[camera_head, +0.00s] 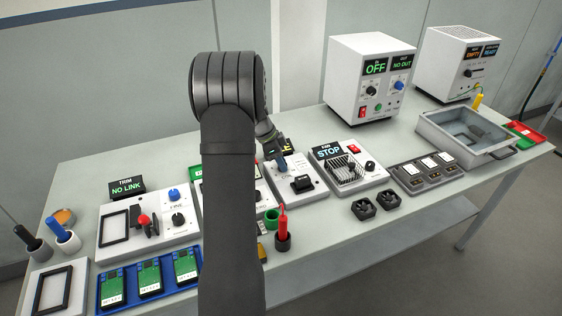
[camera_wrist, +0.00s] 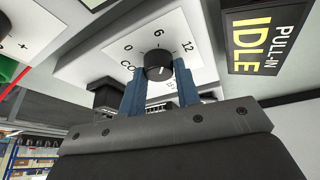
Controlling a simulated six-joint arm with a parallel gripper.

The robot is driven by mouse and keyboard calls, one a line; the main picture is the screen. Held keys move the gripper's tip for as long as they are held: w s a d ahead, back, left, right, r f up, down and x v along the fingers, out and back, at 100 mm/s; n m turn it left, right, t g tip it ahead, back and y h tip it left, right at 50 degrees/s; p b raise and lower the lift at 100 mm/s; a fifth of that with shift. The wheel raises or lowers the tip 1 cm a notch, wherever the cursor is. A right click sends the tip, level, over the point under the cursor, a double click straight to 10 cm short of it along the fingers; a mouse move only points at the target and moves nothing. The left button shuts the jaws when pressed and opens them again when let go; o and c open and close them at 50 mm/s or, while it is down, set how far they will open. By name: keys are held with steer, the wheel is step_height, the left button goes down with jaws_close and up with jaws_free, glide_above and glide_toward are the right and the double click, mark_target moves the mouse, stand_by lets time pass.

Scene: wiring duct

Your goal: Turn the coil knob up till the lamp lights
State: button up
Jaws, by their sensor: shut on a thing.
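The coil knob (camera_wrist: 158,66) is black and round, on a white panel (camera_wrist: 95,62) with a scale marked 0, 6 and 12. The "CO" of its label shows; a finger hides the rest. The blue fingers of my gripper (camera_wrist: 160,76) are shut on the knob, one on each side. I cannot read its pointer surely. A display (camera_wrist: 265,38) beside it reads "PULL-IN IDLE". In the head view my gripper (camera_head: 284,164) is at the unit (camera_head: 312,192) in the middle of the bench, and the knob is hidden there. I make out no lit lamp on this unit.
A fan unit (camera_head: 348,168) showing "STOP" stands close on the right. My arm covers part of the unit on the left. A red-handled tool (camera_head: 282,225) stands in a dark cup in front. A power supply box (camera_head: 371,82) showing "OFF" stands behind right.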

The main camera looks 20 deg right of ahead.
steer(key=shift+m, duration=0.7)
steer(key=shift+g, duration=0.3)
steer(key=o, duration=1)
steer(key=v, duration=1.7)
steer(key=shift+d+r, duration=0.15)
steer(key=shift+r, duration=0.15)
